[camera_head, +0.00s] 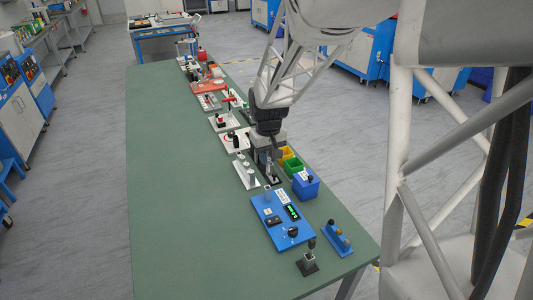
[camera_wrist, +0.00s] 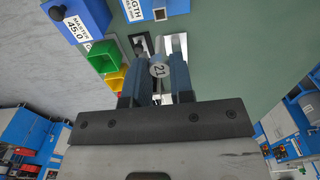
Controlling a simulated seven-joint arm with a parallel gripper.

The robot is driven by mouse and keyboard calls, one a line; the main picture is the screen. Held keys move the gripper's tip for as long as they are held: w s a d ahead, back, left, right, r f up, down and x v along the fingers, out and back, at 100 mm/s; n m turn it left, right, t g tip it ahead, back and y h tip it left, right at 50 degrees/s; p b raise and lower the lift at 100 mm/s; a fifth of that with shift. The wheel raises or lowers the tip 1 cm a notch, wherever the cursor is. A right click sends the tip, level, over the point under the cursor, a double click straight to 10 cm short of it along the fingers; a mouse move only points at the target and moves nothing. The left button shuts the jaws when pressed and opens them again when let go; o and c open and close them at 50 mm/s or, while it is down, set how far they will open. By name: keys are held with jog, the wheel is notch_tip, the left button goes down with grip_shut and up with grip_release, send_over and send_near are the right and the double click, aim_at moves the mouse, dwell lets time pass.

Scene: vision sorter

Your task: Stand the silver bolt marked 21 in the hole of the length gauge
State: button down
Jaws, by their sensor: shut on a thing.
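The silver bolt marked 21 (camera_wrist: 158,69) is between my gripper's fingers (camera_wrist: 160,84) in the wrist view, its numbered round head facing the camera. My gripper is shut on it; the bolt's lower part is mostly hidden. In the head view my gripper (camera_head: 268,158) is above the small black-edged fixture (camera_head: 273,181), behind the length gauge. The length gauge (camera_head: 268,228) is a blue panel with a green display and a black knob. Part of it also shows at the top of the wrist view (camera_wrist: 176,6).
A blue block marked MASTER 45.0 (camera_head: 306,187) stands beside the gauge. Green (camera_head: 293,168) and yellow (camera_head: 286,153) bins are right of my gripper. A pale rack (camera_head: 245,175) is to the left. The table's left side is clear.

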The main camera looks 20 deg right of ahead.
aim_at(268, 172)
jog(key=shift+f, duration=0.15)
jog(key=shift+f, duration=2.75)
jog(key=shift+f, duration=1.85)
dwell(0.8)
jog(key=c, duration=0.9)
grip_release()
jog(key=shift+o, duration=0.4)
jog(key=o, duration=0.3)
jog(key=shift+r, duration=0.2)
jog(key=shift+r, duration=3.8)
